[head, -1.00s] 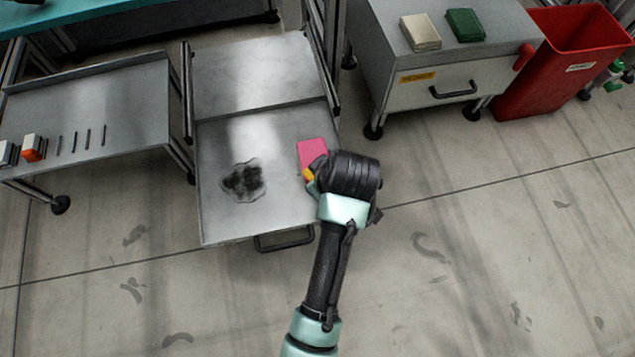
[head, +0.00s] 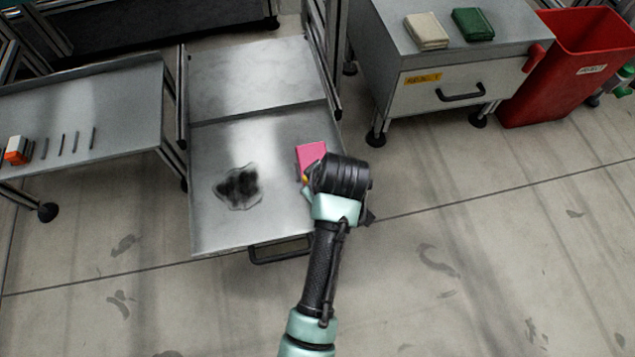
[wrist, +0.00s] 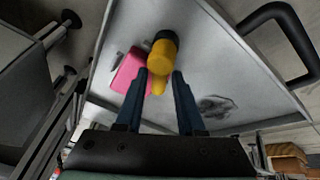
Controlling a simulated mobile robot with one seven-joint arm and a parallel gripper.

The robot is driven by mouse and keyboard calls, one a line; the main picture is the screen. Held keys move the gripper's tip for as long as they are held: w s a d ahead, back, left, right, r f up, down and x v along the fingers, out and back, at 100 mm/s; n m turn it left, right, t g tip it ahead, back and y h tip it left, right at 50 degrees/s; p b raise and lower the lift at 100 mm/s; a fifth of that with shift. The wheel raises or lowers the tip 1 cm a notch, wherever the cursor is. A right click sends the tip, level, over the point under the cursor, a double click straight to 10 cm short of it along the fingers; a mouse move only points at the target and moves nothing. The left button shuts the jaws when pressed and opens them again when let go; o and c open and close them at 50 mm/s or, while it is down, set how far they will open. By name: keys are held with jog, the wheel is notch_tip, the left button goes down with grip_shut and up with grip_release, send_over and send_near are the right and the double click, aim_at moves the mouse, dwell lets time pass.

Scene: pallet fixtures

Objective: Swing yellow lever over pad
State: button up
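The yellow lever (wrist: 161,58) shows in the wrist view as a thick yellow body with a dark end and a thin tip. In the head view only a small yellow bit (head: 304,180) shows beside my gripper; the rest is hidden. The pink pad (head: 310,153) lies on the metal tray, and in the wrist view the pad (wrist: 126,72) is just left of the lever. My gripper (wrist: 161,76) is open, its two dark fingers apart, with the lever's thin tip between them. I cannot tell whether they touch it. My wrist covers the fingers in the head view.
The metal pull-out tray (head: 215,220) has a dark stain (head: 238,187) and a front handle (head: 282,250). A side table (head: 110,100) stands left. A grey drawer cabinet (head: 425,95) and a red bin (head: 560,90) stand right. The floor in front is clear.

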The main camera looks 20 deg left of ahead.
grip_shut()
jog(key=shift+r+p, duration=0.15)
jog(key=shift+p, duration=0.25)
jog(key=shift+r+m+p, duration=0.15)
jog(key=shift+m+p, duration=0.35)
jog(key=shift+p, duration=0.5)
jog(key=shift+d+m+t+h+p, duration=0.1)
jog(key=shift+m+t+h+p, duration=0.25)
jog(key=shift+m+p, duration=0.6)
jog(key=m+p, duration=0.1)
jog(key=p, duration=0.2)
jog(key=shift+w+h, duration=0.2)
jog(key=shift+h, duration=0.15)
jog(key=shift+w+d+f+m+h+p, duration=0.15)
jog(key=shift+m+h+p, duration=0.25)
jog(key=shift+m+p, duration=0.4)
jog(key=shift+f, duration=0.15)
